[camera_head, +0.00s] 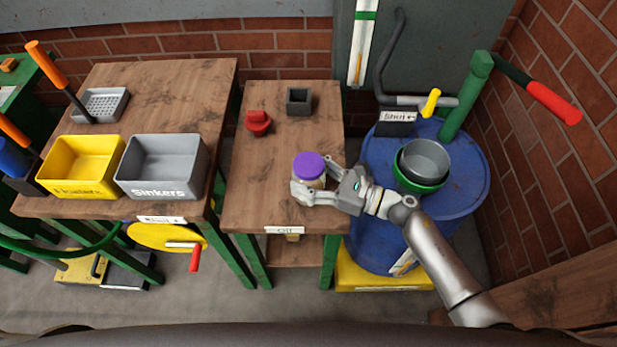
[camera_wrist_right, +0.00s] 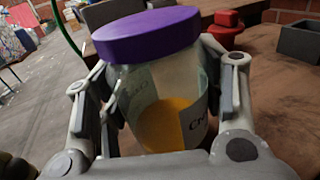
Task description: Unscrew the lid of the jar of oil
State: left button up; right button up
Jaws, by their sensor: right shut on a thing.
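The jar of oil (camera_wrist_right: 160,105) is clear glass with yellow-orange oil in its lower part and a partly visible label. Its purple lid (camera_head: 308,166) sits on top, and the lid also shows in the right wrist view (camera_wrist_right: 147,34). The jar stands on the narrow wooden table marked "Oil", near its front. My right gripper (camera_head: 317,182) is shut on the jar's glass body below the lid, with one finger on each side. The jar looks upright in the head view. My left gripper is not in view.
On the same table (camera_head: 265,165) are a red object (camera_head: 258,122) and a dark square box (camera_head: 299,101) farther back. A blue barrel (camera_head: 463,178) with a green-and-grey bowl stands at right. Yellow (camera_head: 82,140) and grey bins (camera_head: 206,150) sit on the left table.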

notch_tip(320, 180, up, 2)
jog(key=shift+r, duration=0.2)
jog(key=s+d+r+b, duration=0.1)
jog(key=s+d+r, duration=0.3)
jog(key=s+r, duration=0.5)
jog(key=s, duration=0.4)
jog(key=shift+s+d+r, duration=0.15)
jog(key=shift+s+r, duration=0.05)
jog(key=shift+r, duration=0.2)
jog(key=o, duration=0.6)
jog(key=shift+c, duration=0.2)
jog(key=c, duration=0.9)
